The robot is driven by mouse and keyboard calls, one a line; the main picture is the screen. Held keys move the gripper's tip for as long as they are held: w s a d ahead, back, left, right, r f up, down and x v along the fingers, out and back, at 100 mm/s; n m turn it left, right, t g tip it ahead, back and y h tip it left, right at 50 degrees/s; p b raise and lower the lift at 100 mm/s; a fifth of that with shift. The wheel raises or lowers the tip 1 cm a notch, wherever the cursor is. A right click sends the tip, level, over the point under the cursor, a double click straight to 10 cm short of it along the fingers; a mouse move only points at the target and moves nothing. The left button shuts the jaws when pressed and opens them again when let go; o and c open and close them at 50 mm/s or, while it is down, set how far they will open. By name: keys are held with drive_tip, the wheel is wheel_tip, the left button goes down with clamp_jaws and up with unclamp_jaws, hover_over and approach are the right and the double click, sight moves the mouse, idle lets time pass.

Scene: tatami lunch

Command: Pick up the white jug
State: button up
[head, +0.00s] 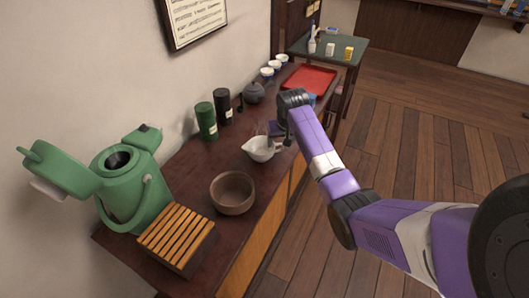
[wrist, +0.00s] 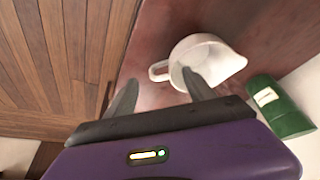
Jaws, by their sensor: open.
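The white jug (head: 257,150) stands upright on the dark wooden counter (head: 190,175), past the brown bowl. In the wrist view the jug (wrist: 218,54) has its handle (wrist: 158,71) on the left and its spout on the right. My gripper (wrist: 158,85) is open, with its fingers spread apart. The right fingertip overlaps the jug's near side in the picture, and the left fingertip is left of and below the handle. The handle lies between the two fingers in the picture. I cannot tell whether either finger touches the jug. In the head view my gripper (head: 276,140) is right at the jug.
A brown bowl (head: 232,193), slatted wooden box (head: 174,238) and green flask (head: 131,185) stand nearer. A green canister (head: 206,121) and black canister (head: 222,106) stand by the wall. A teapot (head: 254,92), white cups and red tray (head: 308,79) are farther back.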

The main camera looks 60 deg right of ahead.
sight(266, 150)
drive_tip(key=shift+x, duration=2.5)
clamp_jaws()
